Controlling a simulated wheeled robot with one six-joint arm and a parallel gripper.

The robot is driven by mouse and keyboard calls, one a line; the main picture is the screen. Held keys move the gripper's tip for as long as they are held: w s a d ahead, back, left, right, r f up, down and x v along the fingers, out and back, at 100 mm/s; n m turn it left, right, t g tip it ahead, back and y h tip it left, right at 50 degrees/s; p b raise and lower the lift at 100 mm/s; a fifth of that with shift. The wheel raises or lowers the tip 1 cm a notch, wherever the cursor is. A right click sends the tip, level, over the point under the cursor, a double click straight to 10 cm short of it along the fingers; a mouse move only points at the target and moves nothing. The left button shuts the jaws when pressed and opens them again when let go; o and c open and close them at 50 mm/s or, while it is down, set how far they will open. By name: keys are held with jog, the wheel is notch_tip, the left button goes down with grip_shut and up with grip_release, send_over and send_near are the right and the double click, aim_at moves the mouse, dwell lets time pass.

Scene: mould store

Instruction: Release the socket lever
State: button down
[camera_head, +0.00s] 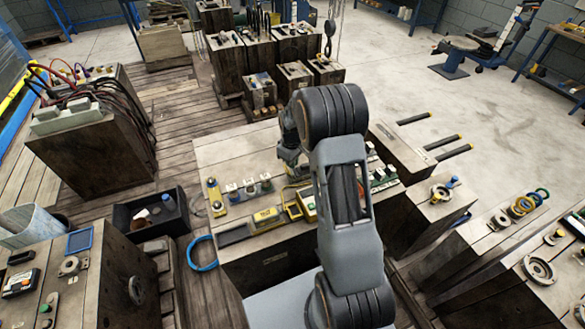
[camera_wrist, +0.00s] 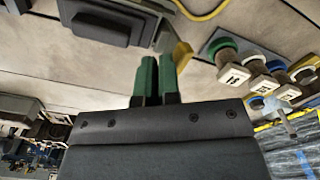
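My gripper (camera_wrist: 158,80) shows two green fingers side by side in the wrist view, with only a thin line between them and nothing seen in their grip. Just beyond the right finger is a yellow tip (camera_wrist: 183,54) with a grey piece leading up from it; it may be the socket lever, but I cannot tell whether the finger touches it. A dark grey box-like fitting (camera_wrist: 100,22), possibly the socket, lies at the upper left. In the head view my arm covers part of the wooden worktop (camera_head: 225,150), and the fingertips are hidden.
Coloured buttons on white blocks (camera_wrist: 257,68) stand at the right of the wrist view. In the head view a yellow box (camera_head: 308,204) and several small fittings line the worktop's front. A black bin (camera_head: 150,217) and a blue hose ring (camera_head: 202,254) lie left of it.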

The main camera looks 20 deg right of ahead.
jog(key=shift+s+a+f, duration=0.1)
jog(key=shift+s+f, duration=0.2)
jog(key=shift+f, duration=0.25)
jog(key=shift+a+f, duration=0.2)
jog(key=shift+a, duration=0.7)
jog(key=shift+d, duration=0.1)
jog(key=shift+w+d+r, duration=0.15)
jog(key=shift+d+r, duration=0.1)
jog(key=shift+d, duration=0.25)
notch_tip(320, 180, up, 7)
jog(key=p, duration=0.4)
jog(key=shift+r, duration=0.15)
jog(key=shift+w, duration=0.1)
